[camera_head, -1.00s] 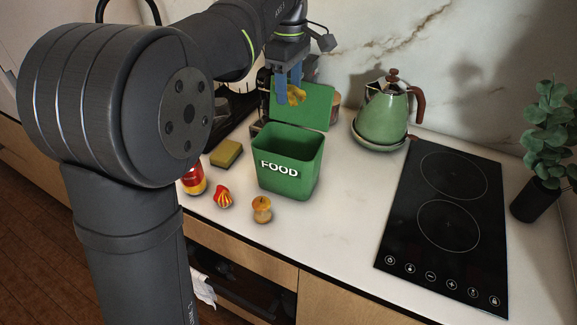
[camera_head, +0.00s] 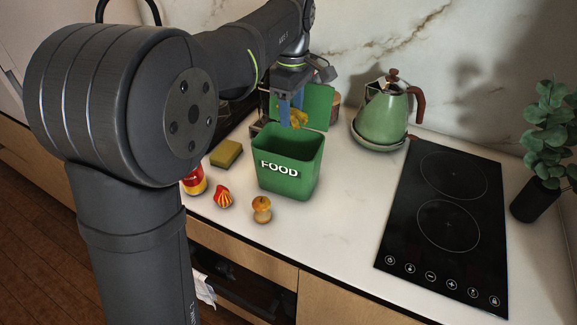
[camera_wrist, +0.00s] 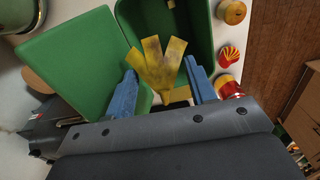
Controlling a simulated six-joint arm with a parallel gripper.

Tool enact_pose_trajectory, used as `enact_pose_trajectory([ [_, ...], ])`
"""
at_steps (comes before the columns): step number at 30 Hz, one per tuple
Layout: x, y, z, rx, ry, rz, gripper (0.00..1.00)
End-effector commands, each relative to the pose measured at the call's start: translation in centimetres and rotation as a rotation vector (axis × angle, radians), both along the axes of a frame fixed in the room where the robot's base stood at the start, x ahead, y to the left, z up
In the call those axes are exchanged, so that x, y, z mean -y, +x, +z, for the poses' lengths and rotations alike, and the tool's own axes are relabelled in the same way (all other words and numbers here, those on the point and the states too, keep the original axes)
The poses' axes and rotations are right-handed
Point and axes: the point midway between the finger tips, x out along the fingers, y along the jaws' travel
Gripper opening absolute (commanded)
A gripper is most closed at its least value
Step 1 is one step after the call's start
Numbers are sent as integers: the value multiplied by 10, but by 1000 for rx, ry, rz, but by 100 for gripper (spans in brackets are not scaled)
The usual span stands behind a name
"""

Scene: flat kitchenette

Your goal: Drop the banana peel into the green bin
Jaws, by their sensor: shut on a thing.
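The yellow banana peel (camera_head: 299,118) is held between the blue fingers of my gripper (camera_head: 291,108). In the wrist view the peel (camera_wrist: 160,62) fans out in brown-speckled strips from between the fingertips of my gripper (camera_wrist: 166,84). The green bin (camera_head: 288,182), marked FOOD, stands on the counter with its lid (camera_head: 318,104) open at the back. The peel hangs above the bin's opening, toward its rear edge. In the wrist view the bin's inside (camera_wrist: 150,22) shows beyond the peel.
An apple core (camera_head: 262,210), a crumpled red and yellow wrapper (camera_head: 222,196), a can (camera_head: 194,182) and a sponge (camera_head: 226,153) lie around the bin. A green kettle (camera_head: 383,114) stands behind right. A black cooktop (camera_head: 446,222) lies to the right, with clear counter between.

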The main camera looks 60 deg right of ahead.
Motion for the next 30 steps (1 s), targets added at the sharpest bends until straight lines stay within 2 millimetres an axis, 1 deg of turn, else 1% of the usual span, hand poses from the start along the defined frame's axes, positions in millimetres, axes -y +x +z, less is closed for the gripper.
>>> enact_pose_trajectory([
  [1, 0, 0, 0, 0, 0, 0, 54],
  [4, 0, 0, 0, 0, 0, 0, 74],
  [5, 0, 0, 0, 0, 0, 0, 76],
  [13, 0, 0, 1, 0, -1, 0, 76],
  [17, 1, 0, 9, 0, -3, 0, 76],
  [20, 1, 0, 25, 1, -5, 0, 76],
  [30, 1, 0, 103, 1, -3, 0, 76],
])
